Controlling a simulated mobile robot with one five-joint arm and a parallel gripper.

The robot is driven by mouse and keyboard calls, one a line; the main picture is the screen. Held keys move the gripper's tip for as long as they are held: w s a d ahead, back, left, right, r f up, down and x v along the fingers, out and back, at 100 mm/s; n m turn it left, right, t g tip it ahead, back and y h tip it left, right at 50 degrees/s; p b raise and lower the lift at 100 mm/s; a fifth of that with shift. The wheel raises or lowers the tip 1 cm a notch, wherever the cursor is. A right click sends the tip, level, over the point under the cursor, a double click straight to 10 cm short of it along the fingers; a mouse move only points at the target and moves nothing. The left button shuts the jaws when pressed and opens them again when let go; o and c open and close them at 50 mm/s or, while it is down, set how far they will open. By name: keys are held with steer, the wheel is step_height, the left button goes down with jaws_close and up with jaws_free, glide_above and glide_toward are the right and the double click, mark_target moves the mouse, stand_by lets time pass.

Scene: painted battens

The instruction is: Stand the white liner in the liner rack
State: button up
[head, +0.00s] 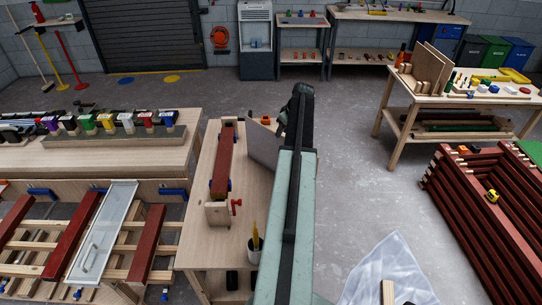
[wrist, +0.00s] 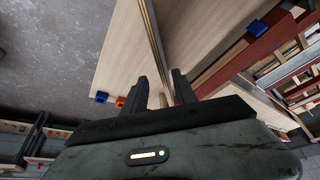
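My gripper (wrist: 160,77) is open in the wrist view, its two dark fingers apart. The thin edge of an upright board (wrist: 154,40) runs between them, and I cannot tell whether they touch it. In the head view my gripper (head: 284,122) is beside this pale grey board (head: 263,148), on the right side of the narrow wooden bench. A dark rack (head: 120,142) on the left bench carries a row of coloured pieces, one of them white (head: 127,121). I cannot tell for certain which thing is the white liner or which is the liner rack.
A red batten (head: 223,160) lies along the narrow bench (head: 200,258), with a pencil cup (head: 254,248) near its front. A white framed panel (head: 102,235) lies across slats at left. Stacked red battens (head: 470,220) stand at right.

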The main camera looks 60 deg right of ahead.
mark_target(277, 141)
steer(key=shift+a+b+x, duration=0.2)
steer(key=shift+b+x, duration=1.25)
steer(key=shift+x, duration=0.3)
steer(key=b+x, duration=0.4)
steer(key=x, duration=0.1)
steer(key=shift+s+b, duration=0.1)
steer(key=shift+b, duration=0.25)
steer(key=shift+r, duration=0.2)
jaws_close()
